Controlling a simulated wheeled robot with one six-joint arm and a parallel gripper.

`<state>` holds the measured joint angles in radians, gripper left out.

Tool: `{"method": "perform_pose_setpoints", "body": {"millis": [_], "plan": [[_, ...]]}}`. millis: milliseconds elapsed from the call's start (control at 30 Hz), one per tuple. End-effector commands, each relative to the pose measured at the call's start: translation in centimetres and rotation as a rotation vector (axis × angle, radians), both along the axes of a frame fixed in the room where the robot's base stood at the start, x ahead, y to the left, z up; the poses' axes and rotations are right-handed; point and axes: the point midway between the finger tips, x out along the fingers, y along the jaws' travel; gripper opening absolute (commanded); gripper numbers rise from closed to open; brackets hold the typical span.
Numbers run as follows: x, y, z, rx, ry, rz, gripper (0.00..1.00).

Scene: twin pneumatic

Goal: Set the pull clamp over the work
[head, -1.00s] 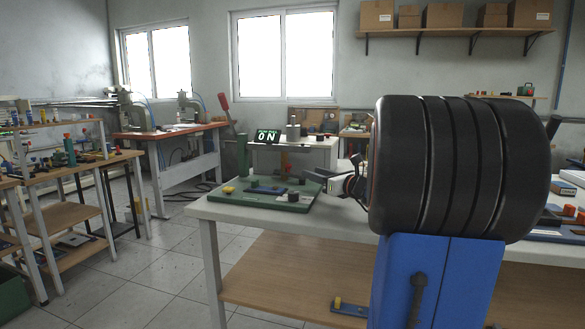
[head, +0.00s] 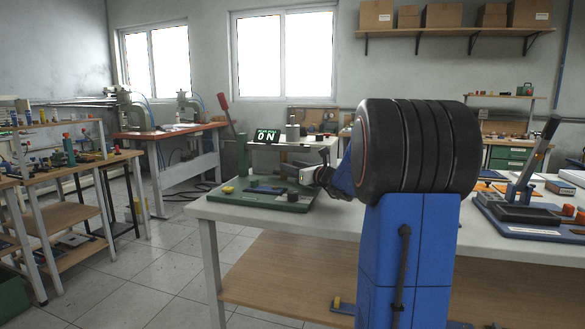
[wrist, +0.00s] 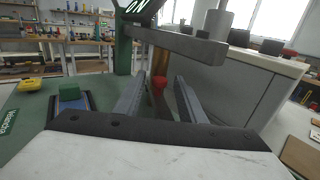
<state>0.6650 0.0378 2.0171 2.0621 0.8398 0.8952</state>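The clamp fixture is a green base plate (head: 255,201) on the near-left bench, with a green post (head: 242,155) and a raised red-tipped lever (head: 223,101). In the wrist view the post (wrist: 122,45) carries a grey bar (wrist: 178,42) to the right. A brass-coloured rod with a red end (wrist: 159,82) hangs below the bar. A green block (wrist: 69,92) sits on a blue piece (wrist: 76,104) on the plate. My gripper (wrist: 160,78) is open, its fingers apart. The red end shows between them; I see no contact. The head view mostly hides the fingers.
A yellow knob (head: 228,189) stands on the plate's left. Another fixture with a black lever (head: 537,150) is at the bench's right.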

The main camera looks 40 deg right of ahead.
Motion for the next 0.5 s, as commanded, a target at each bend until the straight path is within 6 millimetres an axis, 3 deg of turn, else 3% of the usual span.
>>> {"method": "perform_pose_setpoints", "body": {"millis": [167, 300, 500], "plan": [[-0.01, 0.01, -0.01, 0.0, 0.0, 0.0, 0.37], [-0.02, 0.01, -0.01, 0.0, 0.0, 0.0, 0.03], [-0.03, 0.01, -0.02, 0.0, 0.0, 0.002, 0.0]]}}
